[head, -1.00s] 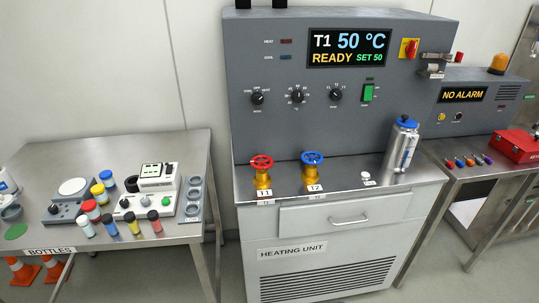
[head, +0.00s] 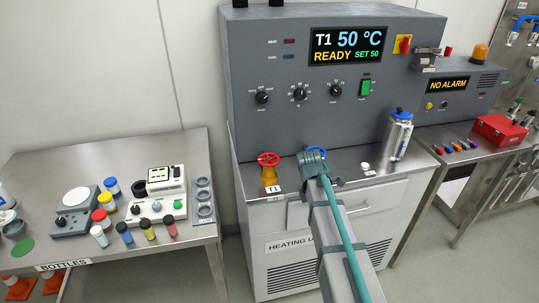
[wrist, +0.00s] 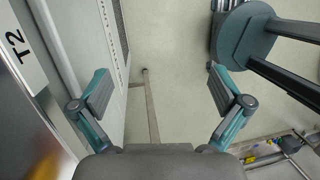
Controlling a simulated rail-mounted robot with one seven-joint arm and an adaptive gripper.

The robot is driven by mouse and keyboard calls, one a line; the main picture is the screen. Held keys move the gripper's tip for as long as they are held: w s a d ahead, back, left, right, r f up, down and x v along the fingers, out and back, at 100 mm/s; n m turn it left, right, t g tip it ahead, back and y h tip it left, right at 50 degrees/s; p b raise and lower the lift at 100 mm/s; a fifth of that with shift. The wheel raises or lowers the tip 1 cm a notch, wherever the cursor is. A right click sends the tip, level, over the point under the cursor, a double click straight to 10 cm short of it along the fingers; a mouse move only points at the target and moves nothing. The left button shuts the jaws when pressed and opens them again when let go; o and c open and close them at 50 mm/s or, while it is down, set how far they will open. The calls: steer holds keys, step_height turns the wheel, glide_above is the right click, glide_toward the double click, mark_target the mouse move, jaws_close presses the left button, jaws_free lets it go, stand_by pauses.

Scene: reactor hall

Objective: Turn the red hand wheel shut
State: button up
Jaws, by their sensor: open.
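The red hand wheel (head: 268,159) sits on a brass valve body above the T1 label, on the steel ledge of the heating unit. The blue hand wheel (head: 318,151) is to its right and mostly hidden behind my arm. My gripper (wrist: 158,88) is open and empty in the wrist view, its two fingers apart, facing down past the unit's front toward the floor. In the head view the end of my arm is in front of the blue wheel, right of the red wheel. The T2 label (wrist: 20,48) shows at the left of the wrist view; the red wheel does not show there.
The heating unit panel (head: 290,100) reads T1 50 °C, READY, SET 50. A metal flask (head: 396,136) and a small white item (head: 365,167) stand on the ledge at right. A bottle table (head: 95,240) is at left. The ledge around the red wheel is clear.

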step_height(320, 180, up, 6)
steer(key=w+n, duration=0.2)
step_height(320, 180, up, 19)
steer(key=n+t+y+p, duration=0.1)
steer(key=n+y, duration=0.2)
steer(key=n, duration=0.2)
glide_above(269, 158)
step_height(269, 158, down, 11)
steer(key=p, duration=0.3)
steer(key=shift+c, duration=0.3)
steer(key=c, duration=0.9)
steer(key=shift+c, duration=0.2)
